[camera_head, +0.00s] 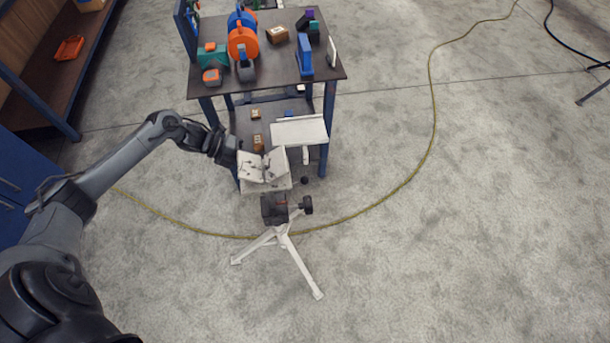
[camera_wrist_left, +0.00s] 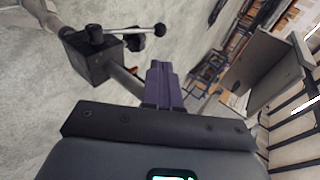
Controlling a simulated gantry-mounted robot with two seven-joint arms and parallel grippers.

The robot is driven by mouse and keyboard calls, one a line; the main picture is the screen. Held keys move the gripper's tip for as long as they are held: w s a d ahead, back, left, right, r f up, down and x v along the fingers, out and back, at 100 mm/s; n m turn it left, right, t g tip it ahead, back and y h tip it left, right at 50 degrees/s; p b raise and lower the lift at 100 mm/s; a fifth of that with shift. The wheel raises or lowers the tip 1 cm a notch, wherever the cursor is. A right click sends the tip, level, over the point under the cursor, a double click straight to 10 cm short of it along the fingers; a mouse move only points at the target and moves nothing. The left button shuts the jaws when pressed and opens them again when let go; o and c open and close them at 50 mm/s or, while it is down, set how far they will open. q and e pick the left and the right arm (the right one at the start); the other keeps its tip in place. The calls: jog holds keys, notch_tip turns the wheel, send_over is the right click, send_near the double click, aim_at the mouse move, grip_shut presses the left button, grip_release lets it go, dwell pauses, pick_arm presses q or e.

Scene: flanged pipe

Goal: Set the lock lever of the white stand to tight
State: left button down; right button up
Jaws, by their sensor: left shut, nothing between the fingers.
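The white stand (camera_head: 283,241) stands on the floor on spread legs, with a black clamp block (camera_head: 274,209) and a black knob (camera_head: 306,204) on its right. White angled plates (camera_head: 264,168) show above the block. In the left wrist view, the block (camera_wrist_left: 93,56) carries a thin lock lever (camera_wrist_left: 128,31) with a ball end, pointing right in the picture. My left gripper (camera_wrist_left: 161,72) is shut and empty, its purple fingers apart from the lever. In the head view, my left gripper (camera_head: 238,150) is beside the plates; its fingertips are hard to make out. My right gripper is out of view.
A dark workbench (camera_head: 262,75) with orange, blue and green items stands behind the stand. A lower shelf (camera_head: 285,124) holds small boxes. A yellow cable (camera_head: 380,200) curves across the floor around the stand. The floor to the right is mostly clear.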

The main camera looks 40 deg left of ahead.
aim_at(301, 179)
pick_arm(q)
jog(key=shift+d, duration=0.1)
dwell(0.3)
jog(key=b+x, duration=0.3)
jog(key=x, duration=1.1)
jog(key=shift+f, duration=0.1)
